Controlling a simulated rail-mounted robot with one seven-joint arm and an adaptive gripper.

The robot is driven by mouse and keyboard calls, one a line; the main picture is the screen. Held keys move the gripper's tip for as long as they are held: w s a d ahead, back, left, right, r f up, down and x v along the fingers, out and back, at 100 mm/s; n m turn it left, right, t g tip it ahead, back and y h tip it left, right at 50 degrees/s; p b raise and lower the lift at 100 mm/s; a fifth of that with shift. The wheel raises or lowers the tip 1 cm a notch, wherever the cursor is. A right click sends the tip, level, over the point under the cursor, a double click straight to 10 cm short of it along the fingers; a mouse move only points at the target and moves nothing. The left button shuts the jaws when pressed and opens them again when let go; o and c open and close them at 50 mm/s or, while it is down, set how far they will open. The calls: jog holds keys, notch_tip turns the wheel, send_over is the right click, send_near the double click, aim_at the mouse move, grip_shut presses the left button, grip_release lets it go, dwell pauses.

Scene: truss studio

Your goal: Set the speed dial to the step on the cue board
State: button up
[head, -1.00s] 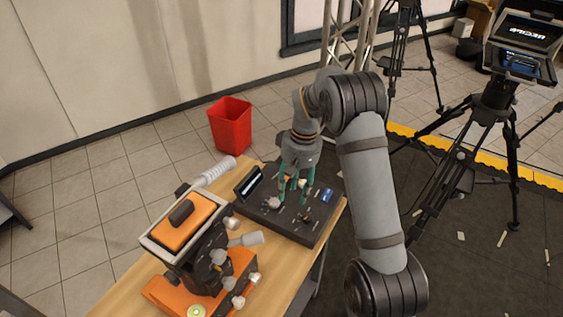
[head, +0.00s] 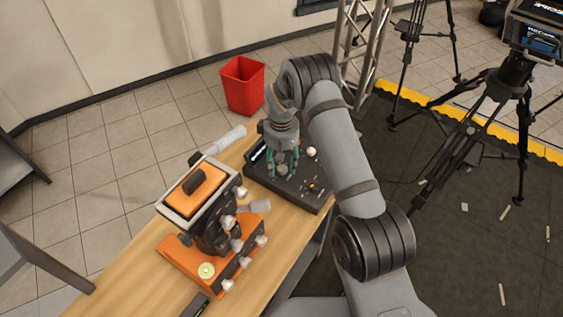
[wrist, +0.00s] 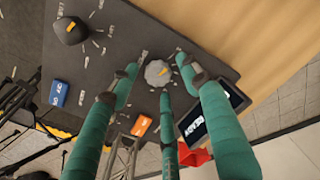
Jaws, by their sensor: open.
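The dark control console (head: 310,200) lies on the wooden table. In the wrist view a light grey ribbed dial (wrist: 158,75) with an orange pointer mark sits on it, ringed by small white labels too small to read. My gripper (wrist: 160,84) is open; its three teal fingers stand around this dial, and contact cannot be told. In the head view my gripper (head: 282,166) points down over the console. A darker knob (wrist: 70,30) with an orange mark has its own ring of labels. A small screen (wrist: 215,110) shows light lettering; I cannot read a step from it.
A blue switch (wrist: 59,93) and an orange switch (wrist: 141,126) lie near the dial. An orange and black machine (head: 212,235) with pale knobs stands left of the console on the table (head: 130,275). A red bin (head: 242,86) is on the floor behind.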

jog(key=shift+f, duration=0.1)
jog(key=shift+c, duration=1.1)
jog(key=shift+a, duration=0.1)
jog(key=c, duration=0.9)
